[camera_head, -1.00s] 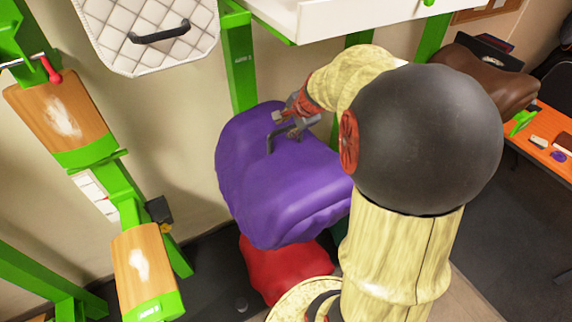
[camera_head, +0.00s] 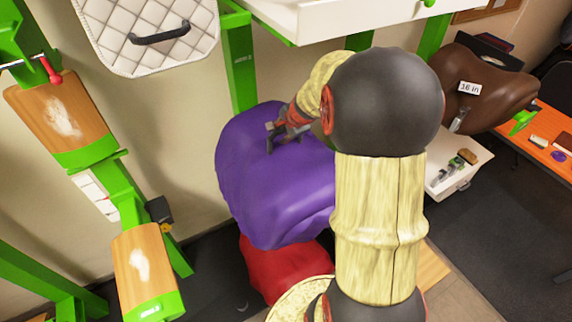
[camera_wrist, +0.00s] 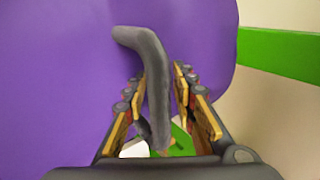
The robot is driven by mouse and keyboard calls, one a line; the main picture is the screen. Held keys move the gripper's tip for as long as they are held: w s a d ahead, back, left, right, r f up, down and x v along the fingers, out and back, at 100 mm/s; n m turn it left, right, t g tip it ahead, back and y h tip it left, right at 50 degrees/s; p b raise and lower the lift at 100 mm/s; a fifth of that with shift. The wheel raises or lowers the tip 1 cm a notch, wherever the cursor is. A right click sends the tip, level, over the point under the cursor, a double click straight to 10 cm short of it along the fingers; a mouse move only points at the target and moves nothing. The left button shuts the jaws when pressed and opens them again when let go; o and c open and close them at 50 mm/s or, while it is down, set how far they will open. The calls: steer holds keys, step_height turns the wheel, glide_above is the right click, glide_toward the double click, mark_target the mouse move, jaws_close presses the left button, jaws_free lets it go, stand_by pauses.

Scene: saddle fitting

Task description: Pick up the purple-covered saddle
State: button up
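The purple-covered saddle (camera_head: 270,195) sits at the centre of the head view, above a red covered shape. A dark handle (camera_head: 270,141) stands on its top. My gripper (camera_head: 284,134) is at this handle, coming in from the upper right. In the wrist view the purple cover (camera_wrist: 70,70) fills the left and upper part, and the grey handle (camera_wrist: 156,75) runs between the two fingers of my gripper (camera_wrist: 161,78). The fingers are apart, with narrow gaps to the handle, so my gripper looks open around it. My arm hides the saddle's right side.
The red covered shape (camera_head: 283,270) is just below the purple saddle. A green post (camera_head: 239,70) stands behind, and a white shelf (camera_head: 350,20) is above. A white quilted pad (camera_head: 145,45) hangs upper left. Wooden-topped green supports (camera_head: 145,265) stand left; a brown saddle (camera_head: 495,85) is right.

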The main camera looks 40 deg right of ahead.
jaws_close()
stand_by(0.8)
steer(key=shift+r, duration=0.1)
